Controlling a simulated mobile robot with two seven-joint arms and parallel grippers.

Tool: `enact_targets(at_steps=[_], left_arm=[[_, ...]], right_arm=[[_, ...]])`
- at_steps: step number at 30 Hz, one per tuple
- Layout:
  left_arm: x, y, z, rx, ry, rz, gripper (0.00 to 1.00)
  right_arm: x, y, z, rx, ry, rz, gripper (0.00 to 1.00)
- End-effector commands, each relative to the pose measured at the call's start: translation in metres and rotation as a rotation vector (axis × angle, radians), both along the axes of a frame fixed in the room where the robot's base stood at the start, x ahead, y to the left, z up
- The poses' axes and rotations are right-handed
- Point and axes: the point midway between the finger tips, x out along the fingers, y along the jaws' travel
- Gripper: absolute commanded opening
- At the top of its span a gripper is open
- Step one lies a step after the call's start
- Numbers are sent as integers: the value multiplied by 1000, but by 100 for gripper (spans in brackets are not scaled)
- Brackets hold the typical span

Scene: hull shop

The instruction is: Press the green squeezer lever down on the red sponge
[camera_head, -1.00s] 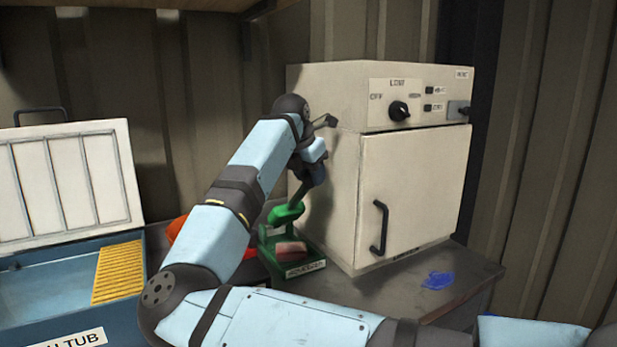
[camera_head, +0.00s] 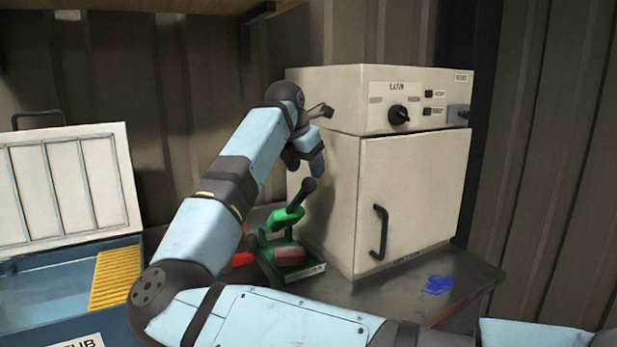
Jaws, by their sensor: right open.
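The green squeezer (camera_head: 272,258) stands on the dark bench, left of the cream cabinet. Its green lever (camera_head: 285,217) is tilted up, with a dark handle end pointing up and right. The red sponge (camera_head: 290,255) lies on the squeezer's base under the lever, with a gap between them. My right gripper (camera_head: 308,165) is open, above the lever's handle and apart from it, beside the cabinet's left side. Its fingers are partly hidden by its wrist. My left gripper is out of view.
The cream cabinet (camera_head: 405,200) with a knob and door handle stands close right of the squeezer. A blue tub (camera_head: 50,290) with a yellow ribbed piece (camera_head: 115,278) is at left. A red item (camera_head: 243,258) sits partly behind my arm. A blue scrap (camera_head: 437,285) lies at right.

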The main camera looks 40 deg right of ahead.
Motion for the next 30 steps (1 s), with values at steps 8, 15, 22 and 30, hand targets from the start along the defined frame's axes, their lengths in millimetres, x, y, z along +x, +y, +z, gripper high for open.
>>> enact_targets(at_steps=[8,15,22,30], left_arm=[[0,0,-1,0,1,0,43],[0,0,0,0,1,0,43],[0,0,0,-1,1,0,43],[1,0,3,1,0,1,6]], right_arm=[[-6,26,58,-1,-1,1,61],[-9,39,84,1,1,1,61],[-10,41,88,1,1,1,61],[-12,32,82,-46,26,-19,61]])
